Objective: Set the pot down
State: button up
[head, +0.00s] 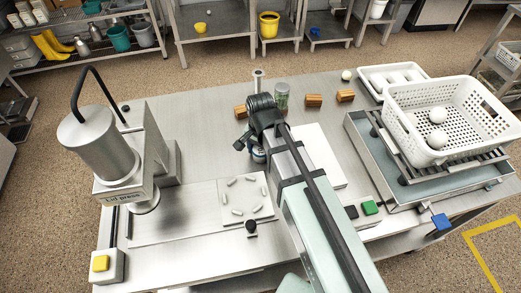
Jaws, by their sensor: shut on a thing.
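My gripper (250,146) is at the middle of the steel table, pointing down, with its fingers largely hidden by my own arm. It is shut on a small pot (258,155), of which only a bluish-grey and pale bit shows below the wrist. I cannot tell whether the pot's base touches the table or is a little above it. A white square plate (247,207) with several short pale pegs in a ring lies nearer, below the gripper in the picture. A machine marked "Lid press" (122,185) stands at the left.
A glass jar with greenish contents (283,95) stands behind the gripper, near wooden blocks (314,101). A white board (318,157) lies right of my arm. A perforated white basket (391,101) holding white balls sits on a rack over a metal tray (365,155).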

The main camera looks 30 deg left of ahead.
jog(key=o, duration=1.1)
jog(key=shift+r, duration=0.1)
notch_tip(320, 180, up, 12)
jog(key=shift+r, duration=0.1)
